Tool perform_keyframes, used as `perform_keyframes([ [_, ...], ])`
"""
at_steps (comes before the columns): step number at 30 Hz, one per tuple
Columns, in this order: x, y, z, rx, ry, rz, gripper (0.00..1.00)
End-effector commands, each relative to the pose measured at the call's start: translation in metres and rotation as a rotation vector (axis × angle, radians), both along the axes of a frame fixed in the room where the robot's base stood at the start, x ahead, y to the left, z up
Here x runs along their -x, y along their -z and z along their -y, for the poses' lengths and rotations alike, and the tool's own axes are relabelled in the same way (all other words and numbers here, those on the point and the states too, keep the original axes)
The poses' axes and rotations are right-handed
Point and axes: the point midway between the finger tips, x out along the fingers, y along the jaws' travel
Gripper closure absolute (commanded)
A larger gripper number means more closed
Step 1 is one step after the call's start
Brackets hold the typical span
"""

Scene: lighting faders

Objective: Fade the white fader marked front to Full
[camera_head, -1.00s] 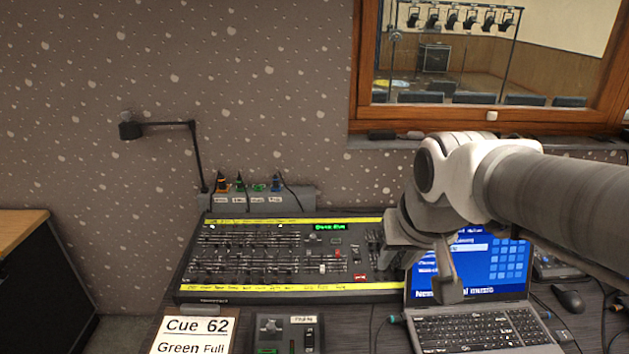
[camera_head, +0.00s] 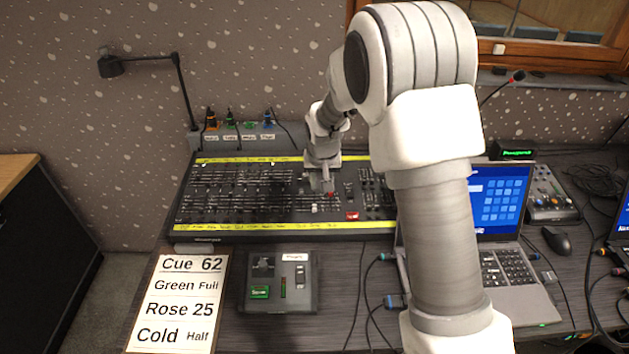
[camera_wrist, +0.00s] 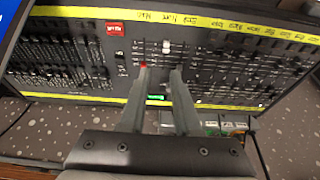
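The lighting desk (camera_head: 195,228) is a dark console with rows of faders between two yellow label strips. A white fader cap (camera_head: 314,209) sits toward the front strip; it also shows in the wrist view (camera_wrist: 166,46). Its label is too small to read surely. A red fader cap (camera_head: 330,194) is beside it, further from the front strip, and shows in the wrist view (camera_wrist: 143,65). My gripper (camera_head: 322,188) is over the desk, fingers pointing down. In the wrist view the fingers (camera_wrist: 161,72) are apart with no cap clearly held; the left fingertip is close to the red cap.
A red button (camera_head: 352,216) is on the desk to the right. A small control box (camera_head: 280,300) and a cue sheet (camera_head: 180,300) lie in front. A laptop (camera_head: 520,300) stands right, a desk lamp (camera_head: 180,90) behind left. Neighbouring faders crowd the white one.

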Motion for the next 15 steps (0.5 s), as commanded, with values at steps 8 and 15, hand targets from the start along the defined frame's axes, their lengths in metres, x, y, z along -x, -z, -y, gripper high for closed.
perform_keyframes([
  [8, -0.013, 0.044, -0.014, 0.006, -0.007, -0.012, 0.69],
  [15, -0.018, 0.062, -0.014, 0.005, -0.006, -0.012, 0.69],
])
